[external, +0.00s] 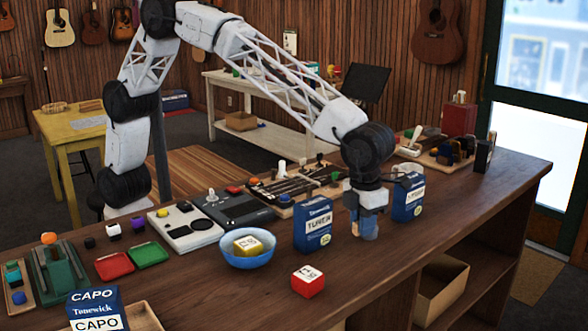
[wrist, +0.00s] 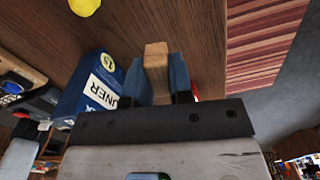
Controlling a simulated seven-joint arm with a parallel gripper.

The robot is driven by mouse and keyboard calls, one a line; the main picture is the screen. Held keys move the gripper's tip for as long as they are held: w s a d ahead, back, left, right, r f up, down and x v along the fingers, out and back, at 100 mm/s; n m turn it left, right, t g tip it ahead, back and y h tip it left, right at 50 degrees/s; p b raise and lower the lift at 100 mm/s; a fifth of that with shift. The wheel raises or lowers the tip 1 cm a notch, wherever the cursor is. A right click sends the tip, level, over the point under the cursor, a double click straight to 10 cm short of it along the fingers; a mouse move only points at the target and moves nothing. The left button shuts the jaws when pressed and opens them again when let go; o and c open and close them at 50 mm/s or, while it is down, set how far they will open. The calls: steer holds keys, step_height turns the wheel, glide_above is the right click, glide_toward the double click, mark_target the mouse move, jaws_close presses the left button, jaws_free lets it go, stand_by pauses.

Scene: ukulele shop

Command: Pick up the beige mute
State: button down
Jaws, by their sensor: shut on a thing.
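My gripper (external: 366,228) points down close above the wooden counter, between two blue tuner boxes. In the wrist view its two blue fingers (wrist: 157,78) are shut on the beige mute (wrist: 156,66), a small tan block held upright between them. In the external view the mute is mostly hidden by the fingers. I cannot tell whether it touches the counter.
A blue tuner box (external: 313,225) stands just left of my gripper, and another tuner box (external: 408,197) stands just right. A red box (external: 308,282) sits in front on the counter (external: 440,215). A blue bowl (external: 248,262) holds a yellow box. The counter's front right is clear.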

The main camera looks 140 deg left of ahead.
steer(key=shift+r, duration=1.2)
steer(key=shift+r, duration=0.1)
